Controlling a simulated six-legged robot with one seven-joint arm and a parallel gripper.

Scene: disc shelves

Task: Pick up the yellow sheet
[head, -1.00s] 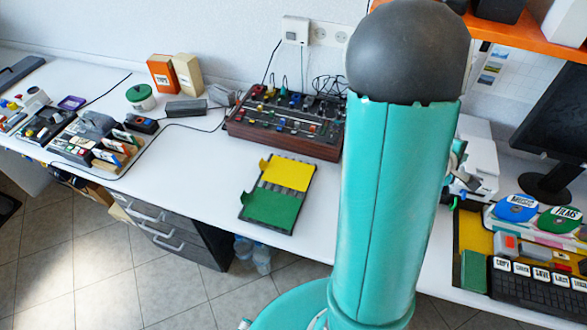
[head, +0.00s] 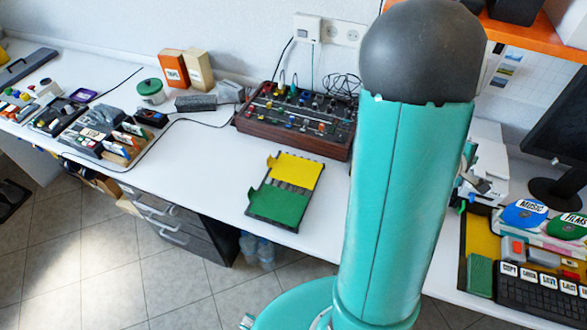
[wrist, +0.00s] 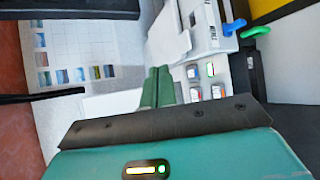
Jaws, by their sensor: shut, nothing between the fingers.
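The yellow sheet (head: 296,170) lies on the upper part of a dark slotted rack (head: 250,213) on the white desk, in the head view. A green sheet (head: 279,206) lies just below it on the same rack. My gripper (wrist: 158,84) shows in the wrist view with its two green fingers together and nothing between them. The wrist view shows a white device and wall pictures, not the yellow sheet. In the head view my arm stands to the right of the rack and my fingers cannot be made out.
A brown control panel (head: 295,118) with knobs stands behind the rack. A keyboard (head: 540,290) and labelled discs lie at the right. An orange shelf (head: 530,33) hangs at the upper right.

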